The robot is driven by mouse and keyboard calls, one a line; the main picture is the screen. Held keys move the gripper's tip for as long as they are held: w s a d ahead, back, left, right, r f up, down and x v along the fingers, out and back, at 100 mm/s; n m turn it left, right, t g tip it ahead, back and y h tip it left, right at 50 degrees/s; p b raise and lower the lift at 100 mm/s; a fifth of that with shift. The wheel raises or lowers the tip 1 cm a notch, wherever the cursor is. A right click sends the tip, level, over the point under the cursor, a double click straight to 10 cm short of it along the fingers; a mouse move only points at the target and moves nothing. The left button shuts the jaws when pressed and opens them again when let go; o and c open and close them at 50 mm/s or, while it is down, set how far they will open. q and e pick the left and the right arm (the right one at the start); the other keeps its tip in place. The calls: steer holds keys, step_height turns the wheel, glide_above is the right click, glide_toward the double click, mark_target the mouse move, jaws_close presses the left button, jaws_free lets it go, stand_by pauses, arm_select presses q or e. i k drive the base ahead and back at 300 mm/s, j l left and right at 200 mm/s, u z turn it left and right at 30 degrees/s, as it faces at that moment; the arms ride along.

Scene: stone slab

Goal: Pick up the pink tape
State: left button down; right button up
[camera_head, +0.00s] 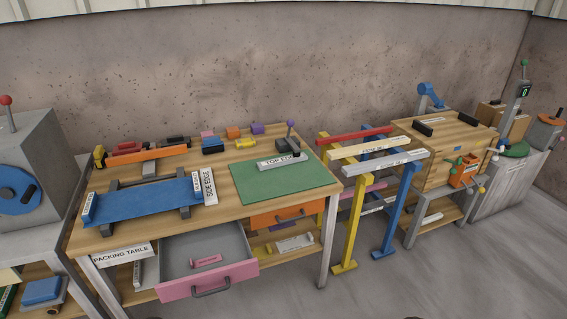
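A small pink piece (207,134) stands at the back of the packing table, among other small coloured pieces; it is too small to tell whether it is a tape. A second pink object (206,261), long and low, lies in the open grey drawer (178,252) with a pink front (208,281). I cannot tell which of the two is the pink tape. Neither of my grippers is in view, and nothing is seen touching either pink object.
The packing table (225,203) carries a blue board (145,202), a green mat (285,185) and a device with a purple knob (290,124). An orange drawer (278,217) sits below. Yellow (352,225) and blue (398,215) stands are to the right.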

mark_target(211, 260)
steer(key=i+j+z, duration=0.35)
steer(key=i+j, duration=0.7)
steer(key=j, duration=0.15)
